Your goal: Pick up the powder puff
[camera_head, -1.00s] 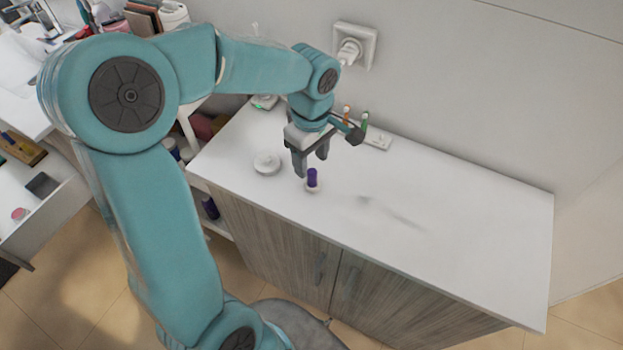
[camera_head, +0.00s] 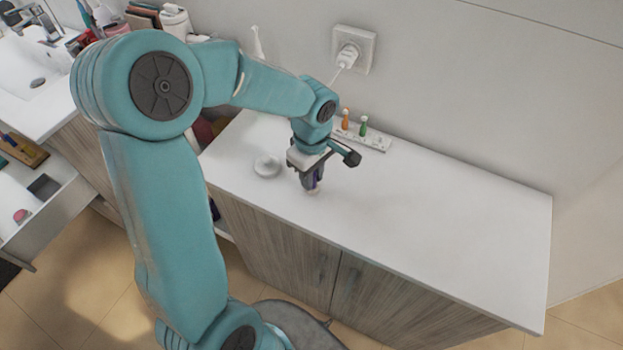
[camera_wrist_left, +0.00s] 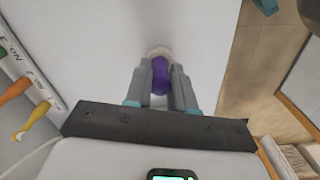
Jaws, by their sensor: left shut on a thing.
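The powder puff (camera_head: 313,191) has a purple handle and a pale, round base. It stands on the white cabinet top near the front edge. My left gripper (camera_head: 311,182) is above it, with its fingers down on both sides of the handle, shut on it. In the left wrist view the purple handle (camera_wrist_left: 160,76) shows between the two fingers of the gripper (camera_wrist_left: 160,72), with the pale base (camera_wrist_left: 160,52) just beyond the tips. The base appears to be at the surface; I cannot tell whether it touches. My right gripper is not in view.
A round white container (camera_head: 267,166) sits left of the gripper. A white holder (camera_head: 372,140) with an orange and a green item stands by the wall, below a plugged-in socket (camera_head: 353,48). The right part of the cabinet top (camera_head: 450,210) is clear.

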